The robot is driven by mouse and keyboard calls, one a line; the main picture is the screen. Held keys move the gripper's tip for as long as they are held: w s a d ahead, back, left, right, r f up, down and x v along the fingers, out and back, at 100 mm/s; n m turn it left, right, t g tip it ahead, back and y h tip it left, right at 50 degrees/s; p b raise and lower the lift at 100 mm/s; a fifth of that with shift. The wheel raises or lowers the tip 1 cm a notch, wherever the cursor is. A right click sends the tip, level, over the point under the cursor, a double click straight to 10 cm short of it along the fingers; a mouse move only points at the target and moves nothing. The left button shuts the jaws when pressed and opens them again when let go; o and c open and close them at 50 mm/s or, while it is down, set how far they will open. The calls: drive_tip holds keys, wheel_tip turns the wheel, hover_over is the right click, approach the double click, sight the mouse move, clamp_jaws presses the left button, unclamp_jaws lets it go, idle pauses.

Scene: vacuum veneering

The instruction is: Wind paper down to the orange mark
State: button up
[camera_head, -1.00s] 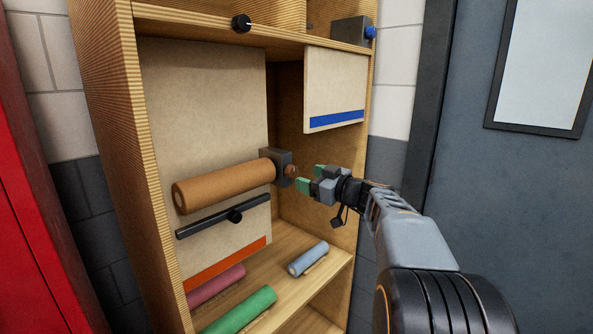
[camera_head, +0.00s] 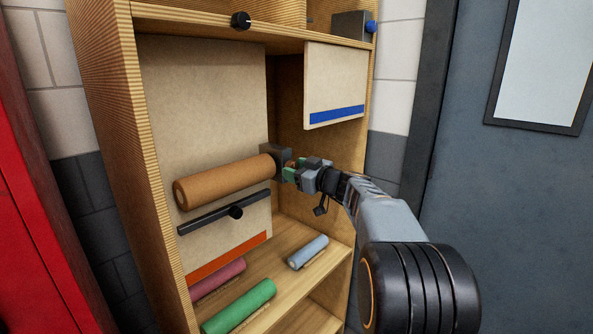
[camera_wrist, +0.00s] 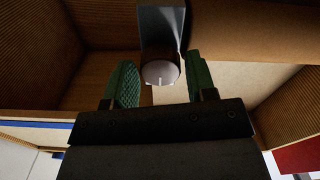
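A brown paper roll (camera_head: 225,181) lies level across the cabinet's back panel, its right end at a dark grey bracket (camera_head: 276,154). The roll also shows in the wrist view (camera_wrist: 250,35). A round knob with a pale line on its face (camera_wrist: 160,73) sits on the bracket (camera_wrist: 161,22). The orange mark (camera_head: 228,258) is a strip near the panel's lower edge, below the roll. My gripper (camera_head: 291,168) is open, its green fingers on either side of the knob. Gaps show between the knob and both fingers (camera_wrist: 164,80).
Pink (camera_head: 218,281), green (camera_head: 239,307) and blue-grey (camera_head: 308,252) rolls lie on the shelf. A blue-striped board (camera_head: 335,85) hangs above my gripper. The cabinet's side wall (camera_head: 130,160) stands left.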

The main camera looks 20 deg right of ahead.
drive_tip(key=c, duration=0.6)
drive_tip(key=shift+f+b, duration=0.15)
drive_tip(key=shift+b, duration=0.2)
